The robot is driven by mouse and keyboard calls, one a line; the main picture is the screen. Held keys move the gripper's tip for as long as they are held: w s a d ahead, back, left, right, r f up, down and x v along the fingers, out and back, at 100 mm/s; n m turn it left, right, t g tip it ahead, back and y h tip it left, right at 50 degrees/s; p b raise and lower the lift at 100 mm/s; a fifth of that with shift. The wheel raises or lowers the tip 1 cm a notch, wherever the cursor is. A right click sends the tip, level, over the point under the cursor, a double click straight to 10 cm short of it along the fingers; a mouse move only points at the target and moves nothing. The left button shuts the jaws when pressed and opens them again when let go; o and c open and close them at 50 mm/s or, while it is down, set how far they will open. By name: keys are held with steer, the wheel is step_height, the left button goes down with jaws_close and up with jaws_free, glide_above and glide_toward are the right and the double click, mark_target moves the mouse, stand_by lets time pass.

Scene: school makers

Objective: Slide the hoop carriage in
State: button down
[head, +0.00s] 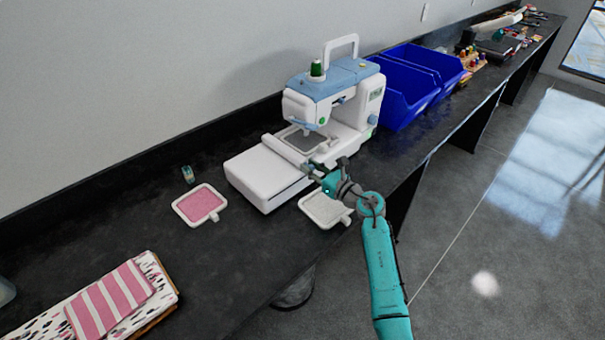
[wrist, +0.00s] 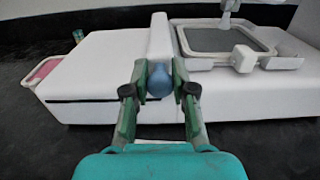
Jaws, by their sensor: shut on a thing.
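The white and blue embroidery machine (head: 345,95) stands on the dark counter, with its flat white bed (head: 262,178) out to the left. The hoop carriage (head: 290,150) is a white bar lying across the bed, and it also shows in the wrist view (wrist: 160,38). My gripper (head: 318,172) is at the near end of the carriage. In the wrist view, my gripper (wrist: 158,84) is shut on the carriage's round blue knob (wrist: 160,80). A hoop with a grey inside (wrist: 215,38) lies under the needle, right of the carriage.
A hoop with pink fabric (head: 200,205) lies left of the machine, near a small teal item (head: 188,174). A hoop with pale fabric (head: 325,208) lies by the front edge. Blue bins (head: 410,85) stand right of the machine. Folded fabrics (head: 110,300) lie front left.

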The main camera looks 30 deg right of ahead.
steer(key=shift+w+d, duration=0.1)
steer(key=shift+d, duration=0.1)
steer(key=c, duration=1)
jaws_free()
steer(key=v, duration=1.2)
